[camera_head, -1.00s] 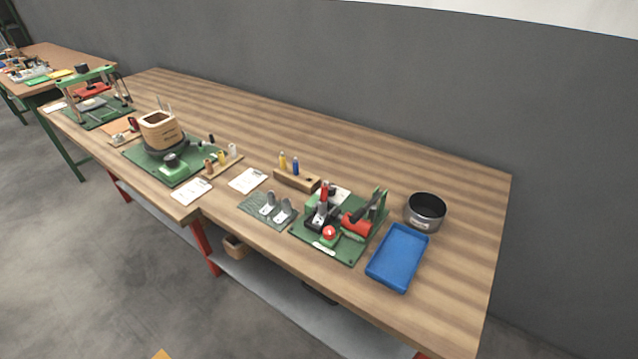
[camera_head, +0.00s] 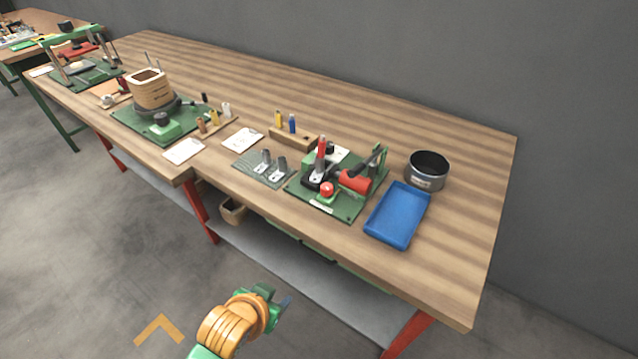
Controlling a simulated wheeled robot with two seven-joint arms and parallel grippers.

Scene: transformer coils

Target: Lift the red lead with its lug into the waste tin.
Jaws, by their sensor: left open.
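The red lead (camera_head: 322,147) stands upright at the black press on the green board, on the right half of the bench. A silver lug (camera_head: 318,172) shows at its lower end. The waste tin (camera_head: 428,183) is a round, dark metal pot near the bench's back right. My left gripper (camera_head: 281,303) is in front of the bench at the bottom of the view, away from the lead and tin. It is open, and nothing shows in it. My right gripper is out of view.
A blue tray (camera_head: 397,215) lies in front of the tin. A red-handled lever (camera_head: 355,181) is right of the lead. A wooden block (camera_head: 293,138) with yellow and blue leads stands behind, left. Two lugs stand on a grey mat (camera_head: 250,168). The bench's back is clear.

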